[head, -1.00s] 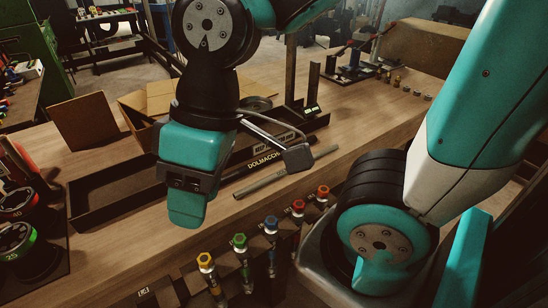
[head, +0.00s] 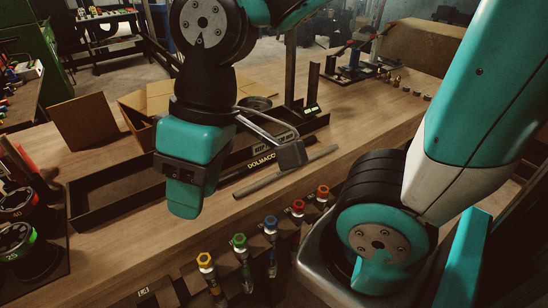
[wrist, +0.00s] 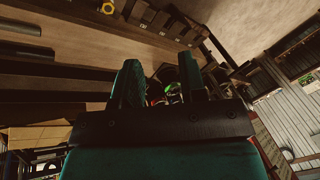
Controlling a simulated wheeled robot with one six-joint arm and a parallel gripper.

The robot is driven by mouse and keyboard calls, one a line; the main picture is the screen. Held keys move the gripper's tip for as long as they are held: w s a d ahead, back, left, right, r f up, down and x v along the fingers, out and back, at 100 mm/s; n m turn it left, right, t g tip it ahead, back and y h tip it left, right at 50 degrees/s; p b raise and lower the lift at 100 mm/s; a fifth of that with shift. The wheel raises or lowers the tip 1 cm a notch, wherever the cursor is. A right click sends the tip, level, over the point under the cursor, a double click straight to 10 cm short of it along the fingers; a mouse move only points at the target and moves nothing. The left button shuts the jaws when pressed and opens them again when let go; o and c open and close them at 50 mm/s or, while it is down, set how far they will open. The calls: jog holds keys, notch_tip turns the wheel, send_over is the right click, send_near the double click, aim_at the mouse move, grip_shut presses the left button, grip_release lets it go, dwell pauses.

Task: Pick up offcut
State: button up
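A thin grey bar-like length (head: 286,172), which may be the offcut, lies on the wooden bench in front of the long dark tray marked DOLMACO. My wrist and the bracket attached to it partly block the view of it. My gripper (head: 184,208) hangs over the bench to the left of this length, apart from it, with its fingers pointing down. In the wrist view my gripper (wrist: 162,72) has its two fingers apart with nothing held between them. A short dark piece (wrist: 20,25) lies at the upper left there; I cannot tell whether it is the same thing.
The wooden bench (head: 235,215) is clear below my gripper. Fittings with yellow (head: 205,260), green (head: 239,241), blue (head: 271,223) and red tops stand along its front edge. Round dies (head: 17,240) sit at the left. An open cardboard box (head: 145,110) stands behind the tray.

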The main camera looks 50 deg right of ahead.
jog(key=w+d+m+h, duration=0.1)
jog(key=w+d+m, duration=0.5)
jog(key=w+m, duration=0.15)
jog(key=m+h+p, duration=0.1)
jog(key=m+h, duration=0.2)
jog(key=m, duration=1.7)
send_over(269, 156)
notch_tip(269, 156, down, 7)
jog(key=shift+n, duration=0.25)
jog(key=f+p, duration=0.1)
jog(key=f, duration=0.8)
jog(key=shift+s+f+p, duration=0.2)
jog(key=shift+f+p, duration=0.1)
jog(key=shift+p, duration=0.1)
jog(key=shift+w+f+p, duration=0.2)
jog(key=shift+f+p, duration=0.85)
jog(key=shift+f, duration=2.05)
grip_shut()
jog(key=shift+r, duration=0.1)
